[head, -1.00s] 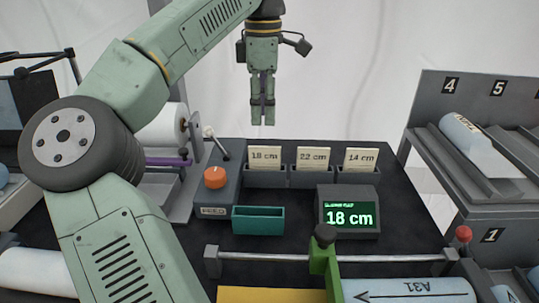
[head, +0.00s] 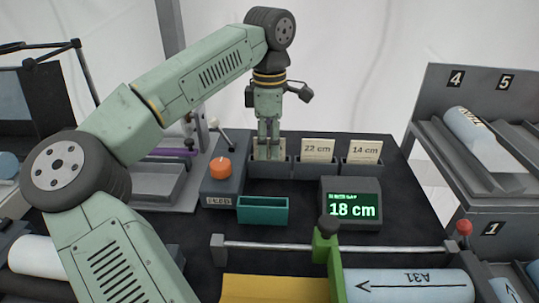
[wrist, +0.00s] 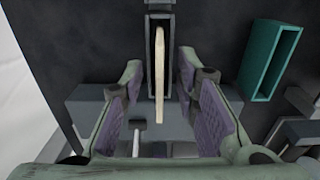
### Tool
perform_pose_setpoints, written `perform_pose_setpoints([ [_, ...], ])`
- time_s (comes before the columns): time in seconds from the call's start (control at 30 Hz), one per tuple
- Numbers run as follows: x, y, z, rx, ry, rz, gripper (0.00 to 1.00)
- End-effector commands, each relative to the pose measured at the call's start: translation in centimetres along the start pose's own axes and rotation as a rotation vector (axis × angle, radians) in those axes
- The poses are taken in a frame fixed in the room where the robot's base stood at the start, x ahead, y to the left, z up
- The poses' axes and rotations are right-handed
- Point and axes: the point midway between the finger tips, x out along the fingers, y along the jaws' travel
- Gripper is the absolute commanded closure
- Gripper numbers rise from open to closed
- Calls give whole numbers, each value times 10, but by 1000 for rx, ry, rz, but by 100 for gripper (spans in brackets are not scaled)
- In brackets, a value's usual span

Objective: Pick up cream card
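Three cream cards stand upright in slots of a dark grey rack (head: 312,171). The leftmost card (head: 256,150) is mostly hidden behind my gripper (head: 269,152) in the head view. The other cards read 22 cm (head: 318,150) and 14 cm (head: 366,151). In the wrist view the leftmost card (wrist: 160,75) shows edge-on between my open fingers, with a gap on each side. My gripper points down and its purple pads face the card without touching it.
A display (head: 352,209) reads 18 cm. A teal tray (head: 262,210) lies in front of the rack. A grey box with an orange knob (head: 220,169) stands to its left. A sloped rack with a pale blue roll (head: 474,139) stands at right.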

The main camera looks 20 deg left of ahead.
Motion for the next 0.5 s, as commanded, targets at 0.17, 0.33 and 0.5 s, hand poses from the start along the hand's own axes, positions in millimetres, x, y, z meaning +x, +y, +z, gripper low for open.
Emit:
perform_pose_setpoints([
  [0.17, 0, 0, 0, 0, 0, 0, 80],
  [0.33, 0, 0, 0, 0, 0, 0, 91],
  [0.5, 0, 0, 0, 0, 0, 0, 100],
])
